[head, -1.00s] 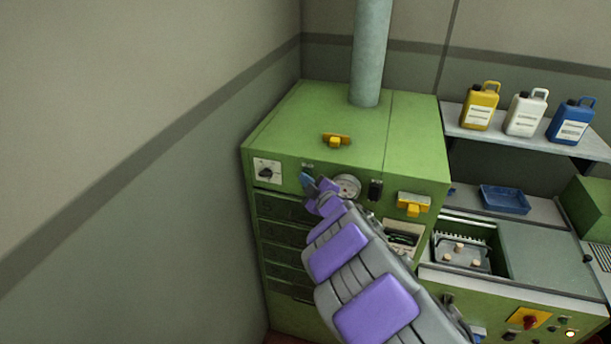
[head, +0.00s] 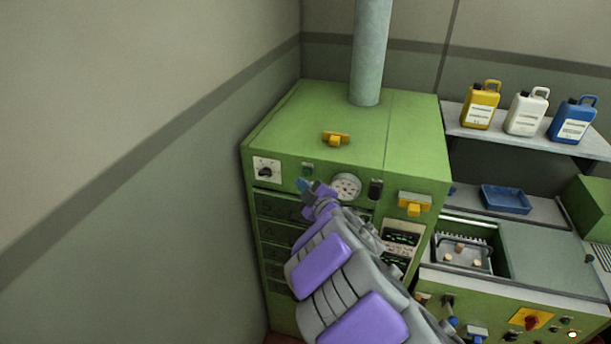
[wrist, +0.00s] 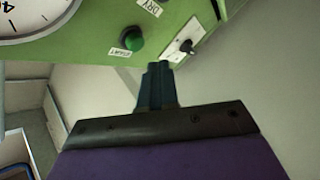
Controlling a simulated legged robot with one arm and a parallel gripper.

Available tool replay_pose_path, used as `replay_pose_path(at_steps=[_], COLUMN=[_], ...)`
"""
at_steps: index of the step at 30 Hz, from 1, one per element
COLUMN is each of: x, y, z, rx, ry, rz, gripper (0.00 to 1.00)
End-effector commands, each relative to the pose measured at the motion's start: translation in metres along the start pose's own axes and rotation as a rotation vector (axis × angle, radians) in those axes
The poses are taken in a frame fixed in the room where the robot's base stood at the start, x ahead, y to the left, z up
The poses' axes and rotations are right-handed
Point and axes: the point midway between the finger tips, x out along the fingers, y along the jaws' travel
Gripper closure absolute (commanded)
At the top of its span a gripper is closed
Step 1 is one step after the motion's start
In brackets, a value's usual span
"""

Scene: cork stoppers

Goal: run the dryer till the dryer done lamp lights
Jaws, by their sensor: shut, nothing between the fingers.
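The dryer is a tall green cabinet (head: 285,130) with a pipe on top. Its front panel has a black knob on a white plate (head: 266,170), a green button (head: 307,170) and a round white dial (head: 346,187). In the wrist view the green button (wrist: 131,39) has a START label beside it, and a partly cut-off label (wrist: 150,6) begins with DRY. My gripper (head: 304,185) is shut and empty, just below the green button in the head view. Its fingertips (wrist: 158,67) look apart from the button. I cannot make out a lit lamp on the dryer panel.
A lower green machine (head: 490,300) with an open bay stands to the right, with a lit lamp (head: 572,334) on its front. Yellow, white and blue jugs (head: 525,112) stand on a shelf. A grey wall (head: 130,200) lies to the left.

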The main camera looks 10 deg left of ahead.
Motion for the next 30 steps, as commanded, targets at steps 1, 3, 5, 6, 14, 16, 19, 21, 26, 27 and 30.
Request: replay_pose_path(at_steps=[1,3,5,6,14,16,19,21,26,27,30], x=[-0.004,-0.008,-0.012,-0.014,-0.026,-0.027,-0.027,-0.027,-0.027,-0.027,-0.027], y=[-0.004,-0.008,-0.011,-0.013,-0.019,-0.019,-0.019,-0.019,-0.019,-0.019,-0.019], z=[-0.002,-0.004,-0.007,-0.009,-0.017,-0.018,-0.018,-0.018,-0.018,-0.018,-0.018], rx=[-0.001,0.000,0.000,0.000,0.000,0.000,0.001,0.001,0.001,0.001,0.001], ry=[-0.001,-0.003,-0.001,0.000,0.000,0.000,0.000,0.000,0.000,0.000,0.000], rz=[-0.001,-0.002,-0.002,-0.002,0.000,0.000,0.000,0.000,0.000,0.000,0.000], gripper=[1.00,1.00,1.00,1.00,1.00,1.00,1.00,1.00,1.00,1.00,1.00])
